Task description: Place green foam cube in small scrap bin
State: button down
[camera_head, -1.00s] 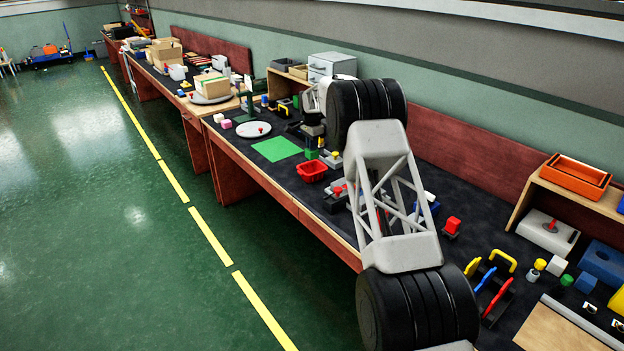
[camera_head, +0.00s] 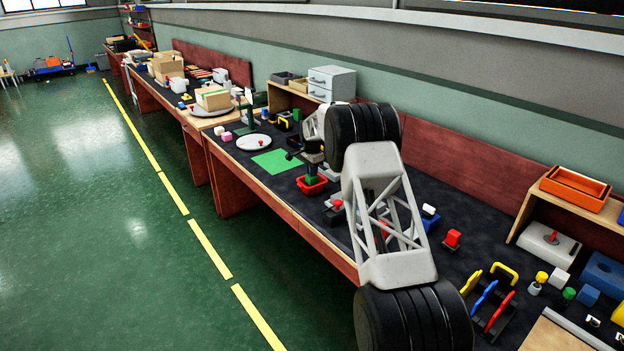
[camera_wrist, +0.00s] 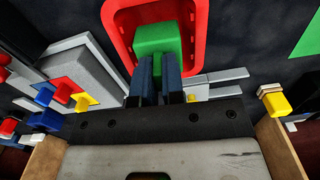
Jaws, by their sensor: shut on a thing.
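The green foam cube (camera_wrist: 162,40) is between the fingers of my gripper (camera_wrist: 167,65) in the wrist view. The gripper is shut on it. The small red bin (camera_wrist: 118,15) shows around and beyond the cube in that view, so the cube is over or within its opening. How deep the cube sits is hard to tell. In the head view my gripper (camera_head: 313,170) points down at the red bin (camera_head: 302,187), with a bit of the green cube (camera_head: 313,180) showing at the bin. My arm hides part of the bench to the right.
A flat green square (camera_head: 276,161) and a white round plate (camera_head: 253,142) lie left of the bin. In the wrist view, a grey block with coloured pieces (camera_wrist: 75,80) is left of the bin and a yellow piece (camera_wrist: 276,102) is at right.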

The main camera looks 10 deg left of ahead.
aim_at(312, 178)
jog(key=shift+f, duration=1.85)
jog(key=shift+f, duration=0.1)
jog(key=c, duration=1.2)
grip_release()
notch_tip(312, 178, up, 12)
jog(key=shift+r, duration=0.1)
